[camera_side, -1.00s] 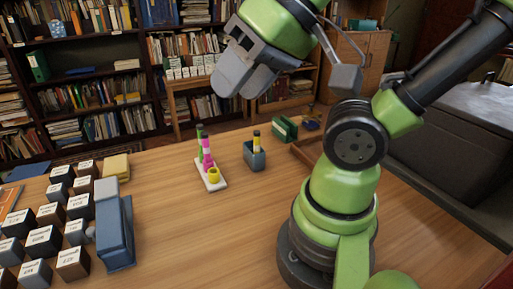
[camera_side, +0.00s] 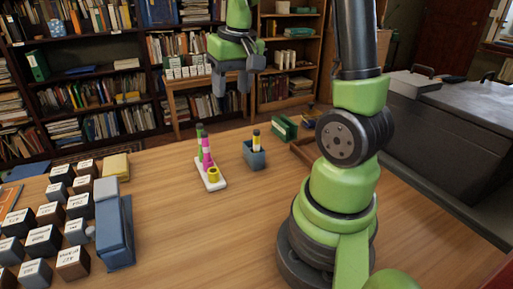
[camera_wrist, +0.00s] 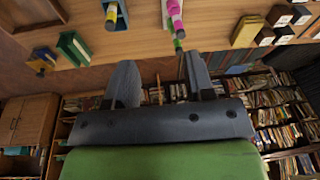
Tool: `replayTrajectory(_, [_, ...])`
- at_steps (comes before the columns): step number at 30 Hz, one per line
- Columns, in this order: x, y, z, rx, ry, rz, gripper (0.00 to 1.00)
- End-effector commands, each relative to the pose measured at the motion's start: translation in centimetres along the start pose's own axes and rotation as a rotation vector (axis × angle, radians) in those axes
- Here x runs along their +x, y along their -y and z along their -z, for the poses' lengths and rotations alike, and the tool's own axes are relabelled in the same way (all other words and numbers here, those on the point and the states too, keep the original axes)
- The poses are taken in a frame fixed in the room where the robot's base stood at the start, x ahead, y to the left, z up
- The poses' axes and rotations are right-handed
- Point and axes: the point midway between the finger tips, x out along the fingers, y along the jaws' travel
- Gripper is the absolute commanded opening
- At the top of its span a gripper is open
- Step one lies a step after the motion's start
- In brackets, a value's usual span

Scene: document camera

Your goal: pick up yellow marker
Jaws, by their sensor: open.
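A yellow marker (camera_side: 256,141) with a dark top stands upright in a small blue-grey cup (camera_side: 254,158) on the table. Its lower part is hidden in the cup. My gripper (camera_side: 232,88) is open and empty, pointing down, high above and a little left of the cup in the side view. In the wrist view its two fingers (camera_wrist: 160,68) are spread apart with nothing between them. The cup and marker (camera_wrist: 112,14) show at the top edge of the wrist view, partly cut off.
Left of the cup, a white holder (camera_side: 219,185) carries a green marker (camera_side: 200,130), a pink marker (camera_side: 207,153) and a yellow piece (camera_side: 213,172). A green box (camera_side: 284,129) stands behind right. Several labelled blocks and a blue box (camera_side: 115,235) are at the left. The front middle is clear.

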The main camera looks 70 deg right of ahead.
Motion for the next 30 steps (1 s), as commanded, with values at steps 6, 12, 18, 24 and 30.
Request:
replayTrajectory(6, [5.9,-6.5,2.2,0.096,0.141,-0.069,0.49])
replayTrajectory(12, [8.2,-8.6,2.2,0.120,0.185,-0.081,0.49])
replayTrajectory(18, [11.1,-8.8,1.6,0.120,0.188,-0.081,0.49])
replayTrajectory(24, [12.8,-9.0,1.3,0.120,0.185,-0.081,0.49])
replayTrajectory(30, [15.7,-9.5,0.8,0.122,0.188,-0.080,0.49])
